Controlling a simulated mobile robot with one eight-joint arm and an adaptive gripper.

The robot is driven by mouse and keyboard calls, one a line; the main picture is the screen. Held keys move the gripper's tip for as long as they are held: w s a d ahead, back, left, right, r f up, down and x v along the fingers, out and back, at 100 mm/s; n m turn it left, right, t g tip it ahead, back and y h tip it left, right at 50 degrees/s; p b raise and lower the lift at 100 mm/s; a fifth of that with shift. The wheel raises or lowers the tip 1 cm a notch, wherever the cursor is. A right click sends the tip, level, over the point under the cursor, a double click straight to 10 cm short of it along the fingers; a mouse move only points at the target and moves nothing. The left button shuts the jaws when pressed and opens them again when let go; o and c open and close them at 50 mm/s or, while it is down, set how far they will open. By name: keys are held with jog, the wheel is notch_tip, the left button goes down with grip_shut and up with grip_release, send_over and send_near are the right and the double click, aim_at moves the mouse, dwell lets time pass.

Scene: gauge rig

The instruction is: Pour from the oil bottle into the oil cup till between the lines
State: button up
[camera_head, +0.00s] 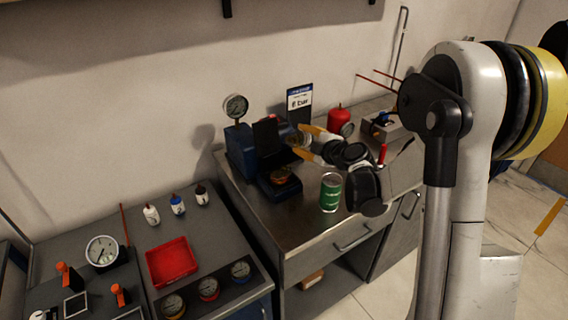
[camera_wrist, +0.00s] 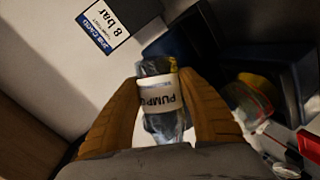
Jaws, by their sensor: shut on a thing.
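The oil bottle (camera_wrist: 160,100) is a clear bottle with a white label reading "PUMP O…" and a dark upper part. My gripper (camera_wrist: 158,108) is shut on it, with a yellow-brown finger on each side. In the head view, my gripper (camera_head: 310,137) holds the bottle (camera_head: 299,139) tilted, above the bench and just right of the blue pump rig (camera_head: 240,150). A clear vessel with red marks (camera_wrist: 246,106), right of the gripper in the wrist view, may be the oil cup. Its lines and level cannot be read, and I cannot tell whether oil is flowing.
An "8 bar" sign (camera_head: 299,98) and a red container (camera_head: 338,119) stand behind. A red tray (camera_head: 172,262) and small bottles (camera_head: 177,205) are on the left bench.

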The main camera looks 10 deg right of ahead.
jog(key=shift+a+f, duration=0.1)
jog(key=shift+f, duration=0.15)
jog(key=shift+a, duration=0.15)
jog(key=shift+w+f, duration=0.1)
dwell(0.8)
